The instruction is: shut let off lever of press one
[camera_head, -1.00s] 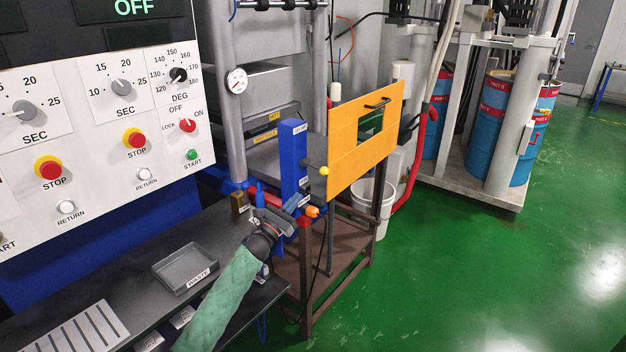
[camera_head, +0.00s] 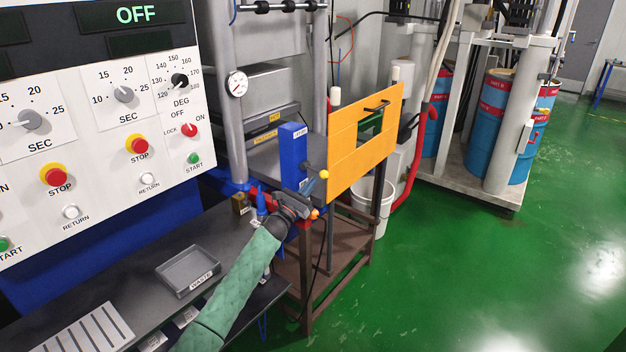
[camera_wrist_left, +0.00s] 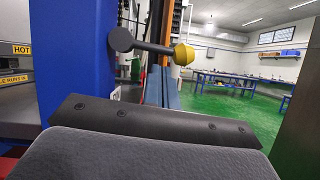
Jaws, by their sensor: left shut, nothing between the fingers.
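Press one's blue post (camera_head: 294,158) stands beside the orange guard. A short dark lever with a yellow ball knob (camera_head: 323,174) sticks out to its right. In the left wrist view the dark arm and yellow knob (camera_wrist_left: 183,54) point right from the blue post (camera_wrist_left: 78,60). An orange knob (camera_head: 315,214) sits lower; no label I can read tells which lever is the let off one. My left gripper (camera_head: 310,187) is shut and empty, just below and left of the yellow knob.
The orange guard panel (camera_head: 345,158) stands just behind the yellow knob. A grey waste tray (camera_head: 188,272) sits on the dark bench under the control panel (camera_head: 95,130). A white bucket (camera_head: 372,222) and blue drums (camera_head: 490,125) are farther back. Green floor at right is clear.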

